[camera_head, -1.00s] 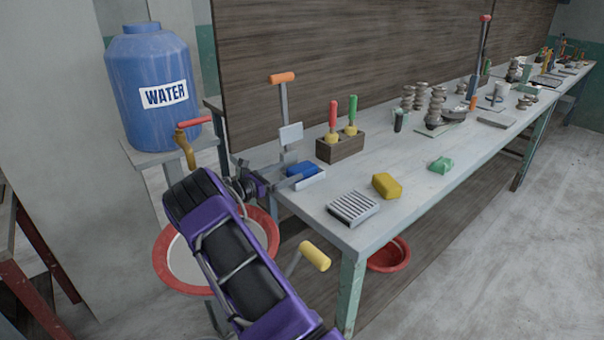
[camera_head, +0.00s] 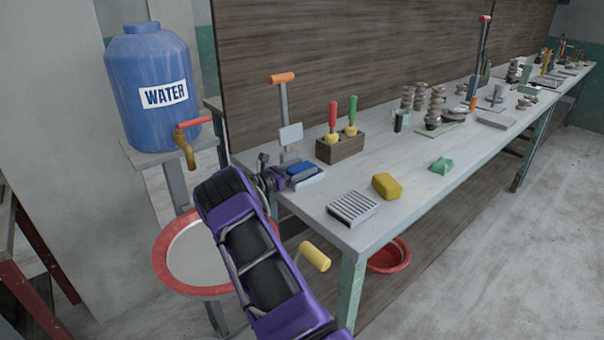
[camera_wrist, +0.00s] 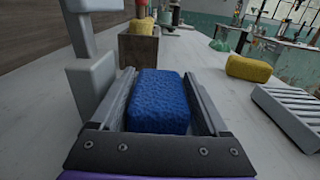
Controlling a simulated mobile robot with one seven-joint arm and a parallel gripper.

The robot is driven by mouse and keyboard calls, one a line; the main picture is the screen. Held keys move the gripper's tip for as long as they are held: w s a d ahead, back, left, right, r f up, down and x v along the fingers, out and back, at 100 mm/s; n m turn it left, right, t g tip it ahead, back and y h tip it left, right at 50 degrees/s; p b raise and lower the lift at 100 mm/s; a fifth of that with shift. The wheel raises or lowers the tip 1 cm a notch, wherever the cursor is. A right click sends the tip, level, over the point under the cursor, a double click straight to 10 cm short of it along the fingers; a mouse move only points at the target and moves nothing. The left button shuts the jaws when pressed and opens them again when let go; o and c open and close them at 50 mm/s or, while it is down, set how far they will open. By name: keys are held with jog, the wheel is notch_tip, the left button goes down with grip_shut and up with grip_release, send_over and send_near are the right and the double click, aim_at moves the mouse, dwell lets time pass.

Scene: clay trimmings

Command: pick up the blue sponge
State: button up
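The blue sponge (camera_wrist: 160,98) lies between the two fingers of my gripper (camera_wrist: 158,74) in the wrist view. The fingers run along its left and right sides, with a narrow gap showing at the near end, wider on the right. My gripper is open around it.
A yellow sponge (camera_head: 387,186) and a ribbed grey block (camera_head: 352,208) lie to the right. A wooden tool holder (camera_head: 340,149) stands behind, and an upright grey tool with an orange handle (camera_head: 283,78) is close by. The table (camera_head: 425,200) has bare space toward its front edge.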

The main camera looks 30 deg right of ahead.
jog(key=shift+r, duration=0.1)
jog(key=c, duration=1)
